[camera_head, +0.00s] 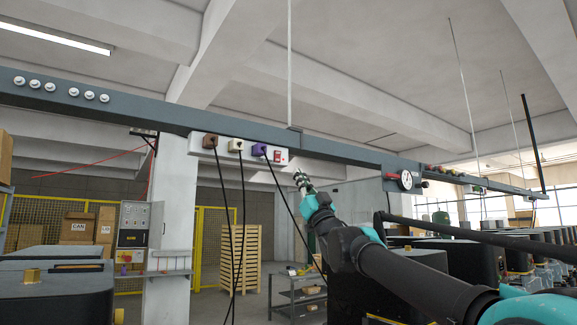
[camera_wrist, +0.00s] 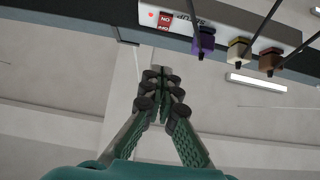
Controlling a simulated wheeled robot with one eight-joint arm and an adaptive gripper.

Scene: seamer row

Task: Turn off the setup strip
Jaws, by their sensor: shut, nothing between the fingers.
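The setup strip (camera_head: 240,158) is a white power strip fixed under a long dark overhead rail. A brown, a cream and a purple plug sit in it, and a red rocker switch (camera_head: 278,155) is at its right end. In the wrist view the strip (camera_wrist: 222,18) is at the top, with the red switch (camera_wrist: 164,21) marked ON and OFF beside a small lit red light. My gripper (camera_head: 301,178) is just right of and below the strip in the head view. It is shut and empty in the wrist view (camera_wrist: 162,78), apart from the switch.
The dark rail (camera_head: 345,152) runs across above my gripper, with a gauge (camera_head: 406,180) farther right. Black cords (camera_head: 242,215) hang from the plugs. A control box (camera_head: 134,226), a pallet stack (camera_head: 240,255) and a grey cart (camera_head: 298,297) stand below.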

